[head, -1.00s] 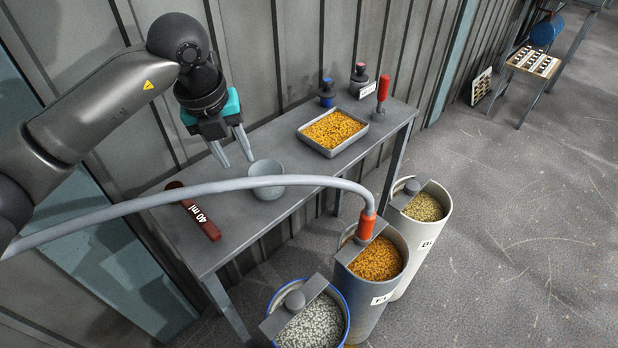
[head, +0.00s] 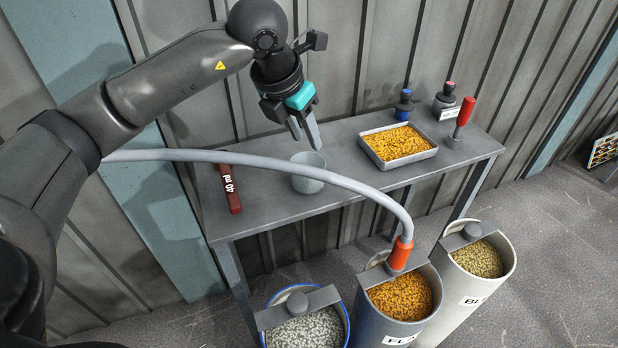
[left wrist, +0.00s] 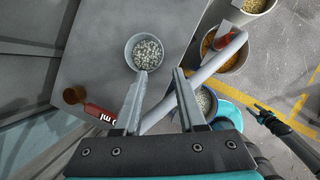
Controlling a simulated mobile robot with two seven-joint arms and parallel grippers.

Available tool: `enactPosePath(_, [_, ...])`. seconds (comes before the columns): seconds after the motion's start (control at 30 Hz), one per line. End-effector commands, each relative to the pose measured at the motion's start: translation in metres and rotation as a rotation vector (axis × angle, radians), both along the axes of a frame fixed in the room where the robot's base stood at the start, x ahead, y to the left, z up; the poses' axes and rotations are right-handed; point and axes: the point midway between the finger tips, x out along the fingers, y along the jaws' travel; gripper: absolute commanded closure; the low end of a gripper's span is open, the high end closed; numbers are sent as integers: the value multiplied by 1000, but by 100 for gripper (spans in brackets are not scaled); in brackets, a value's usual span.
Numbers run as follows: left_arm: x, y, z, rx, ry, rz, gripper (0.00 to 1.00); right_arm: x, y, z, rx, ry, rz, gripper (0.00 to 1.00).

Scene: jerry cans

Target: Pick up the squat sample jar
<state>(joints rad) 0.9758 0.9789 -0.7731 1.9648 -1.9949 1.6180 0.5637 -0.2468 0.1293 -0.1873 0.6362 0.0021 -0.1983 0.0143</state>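The squat sample jar (head: 307,180) appears to be the round, open grey vessel on the bench. In the left wrist view the jar (left wrist: 131,65) holds pale speckled pellets. My left gripper (head: 309,146) is above and just behind the jar in the head view, its fingers pointing down. In the left wrist view my left gripper (left wrist: 160,74) has its fingers apart with nothing between them, and the jar lies just beyond the left fingertip. A dark jointed part at the right of that view looks like my right gripper (left wrist: 262,110); its fingers are unclear.
A grey hose (head: 270,169) with an orange nozzle arches in front of the jar. A red-brown 40 ml scoop (head: 230,185) lies left of it. A tray of orange pellets (head: 398,159), two small bottles and a red-handled tool stand right. Several pellet bins (head: 401,297) stand before the bench.

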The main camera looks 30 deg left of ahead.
Motion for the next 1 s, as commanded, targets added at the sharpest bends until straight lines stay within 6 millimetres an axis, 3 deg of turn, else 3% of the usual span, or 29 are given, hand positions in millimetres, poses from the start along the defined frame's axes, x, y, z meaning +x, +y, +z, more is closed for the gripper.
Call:
enactPosePath(0.03, [3,-1,-14,0,5,1,60,4,-2,-4,-2,-7,-1,50])
enactPosePath(0.27, [22,-6,-60,0,5,1,60,15,-9,-13,-12,-20,-4,50])
enactPosePath(0.37, [27,-6,-68,-1,2,1,60,28,-10,-9,-14,-33,-5,50])
enactPosePath(0.67, [33,-9,-82,-1,2,1,60,33,0,-8,-5,-27,-4,50])
enactPosePath(1.0, [48,-16,-116,-1,2,1,60,54,16,-2,10,-27,-4,50])
